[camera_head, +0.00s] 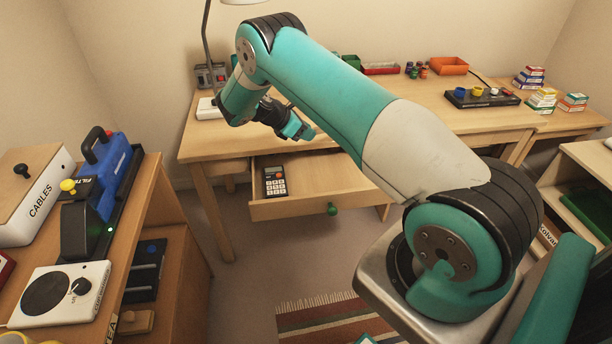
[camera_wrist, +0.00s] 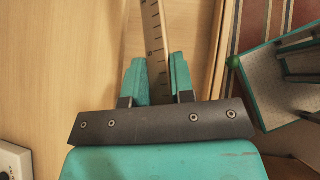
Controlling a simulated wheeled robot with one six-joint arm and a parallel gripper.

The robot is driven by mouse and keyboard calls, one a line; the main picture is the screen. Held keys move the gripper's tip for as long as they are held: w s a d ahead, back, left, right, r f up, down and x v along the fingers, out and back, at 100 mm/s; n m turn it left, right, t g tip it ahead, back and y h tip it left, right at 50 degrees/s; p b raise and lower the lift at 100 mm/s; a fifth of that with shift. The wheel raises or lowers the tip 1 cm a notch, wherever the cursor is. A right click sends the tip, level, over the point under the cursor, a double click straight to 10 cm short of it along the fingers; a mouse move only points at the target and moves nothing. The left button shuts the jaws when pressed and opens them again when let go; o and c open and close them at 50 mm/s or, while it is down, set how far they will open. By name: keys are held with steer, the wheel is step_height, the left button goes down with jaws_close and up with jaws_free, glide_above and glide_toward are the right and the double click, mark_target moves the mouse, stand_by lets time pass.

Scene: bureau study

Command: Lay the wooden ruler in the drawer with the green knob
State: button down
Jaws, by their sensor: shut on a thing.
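My gripper (camera_head: 303,131) is above the front edge of the desk, left of the middle, close over the open drawer. In the wrist view its two teal fingers (camera_wrist: 156,80) are shut on the wooden ruler (camera_wrist: 154,35), a pale strip with dark markings that runs out past the fingertips. I cannot make out the ruler in the head view. The drawer (camera_head: 300,207) is pulled out under the desk, and its green knob (camera_head: 332,209) is on its front. A dark calculator (camera_head: 275,181) lies in the drawer's left part. My arm hides the drawer's right end.
A side cabinet at left carries a CABLES box (camera_head: 38,205) and a white dial device (camera_head: 66,293). A striped rug (camera_head: 325,318) lies on the floor.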

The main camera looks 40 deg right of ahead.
step_height(320, 180, down, 19)
steer(key=b, duration=1.6)
steer(key=shift+r+b, duration=0.15)
steer(key=shift+b, duration=0.2)
steer(key=shift+c, duration=1.4)
jaws_free()
steer(key=shift+r, duration=0.15)
steer(key=p+v, duration=0.5)
steer(key=v, duration=0.2)
steer(key=shift+a+r, duration=0.1)
steer(key=shift+r+p, duration=2.4)
steer(key=shift+r, duration=0.1)
